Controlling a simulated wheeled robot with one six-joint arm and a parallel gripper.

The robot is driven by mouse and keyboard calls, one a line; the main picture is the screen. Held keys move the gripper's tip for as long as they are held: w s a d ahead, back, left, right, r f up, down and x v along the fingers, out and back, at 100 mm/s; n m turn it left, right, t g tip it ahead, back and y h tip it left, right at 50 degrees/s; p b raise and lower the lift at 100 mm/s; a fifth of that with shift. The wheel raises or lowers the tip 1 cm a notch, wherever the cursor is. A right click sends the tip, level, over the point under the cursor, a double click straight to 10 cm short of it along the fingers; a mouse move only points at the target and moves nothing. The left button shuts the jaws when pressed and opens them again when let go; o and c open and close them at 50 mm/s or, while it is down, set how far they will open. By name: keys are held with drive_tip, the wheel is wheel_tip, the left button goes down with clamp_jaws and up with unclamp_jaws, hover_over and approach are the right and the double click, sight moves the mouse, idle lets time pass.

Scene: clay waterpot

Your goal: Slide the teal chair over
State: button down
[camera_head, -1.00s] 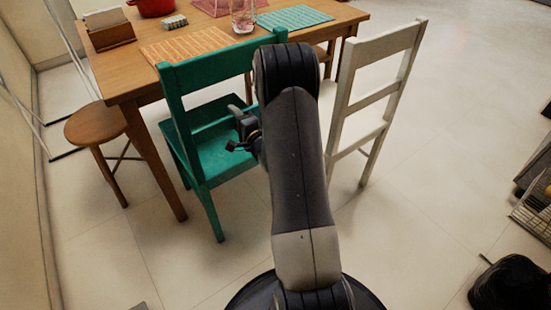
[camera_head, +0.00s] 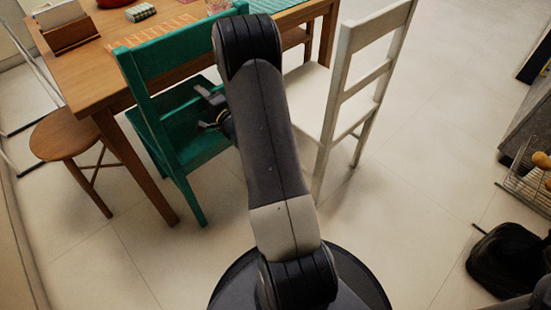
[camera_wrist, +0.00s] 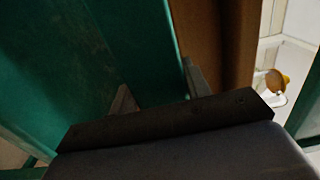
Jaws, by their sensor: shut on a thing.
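The teal chair (camera_head: 180,115) stands upright at the near side of the wooden table (camera_head: 85,85), its backrest towards me and its seat partly under the tabletop. My gripper (camera_head: 208,108) is at the right part of its backrest, low above the seat. My arm hides the right side of the chair. In the wrist view, teal wood (camera_wrist: 140,45) fills the left and middle, and my gripper (camera_wrist: 157,88) is shut with teal wood between its fingers. Which bar it grips I cannot tell exactly.
A white chair (camera_head: 365,75) stands to the right, close to my arm. A round wooden stool (camera_head: 68,135) stands left of the table. A black bag (camera_head: 505,262) and a wire basket (camera_head: 528,185) are at the right. The floor in front is clear.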

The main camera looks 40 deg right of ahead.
drive_tip(key=shift+w+a+f, duration=0.1)
drive_tip(key=shift+w+f, duration=0.15)
drive_tip(key=shift+w, duration=0.15)
drive_tip(key=c, duration=1.2)
unclamp_jaws()
drive_tip(key=o, duration=0.5)
drive_tip(key=shift+r, duration=0.2)
drive_tip(key=s, duration=0.4)
drive_tip(key=s+b, duration=0.1)
drive_tip(key=s, duration=0.7)
drive_tip(key=shift+d+r, duration=0.1)
drive_tip(key=shift+d, duration=0.2)
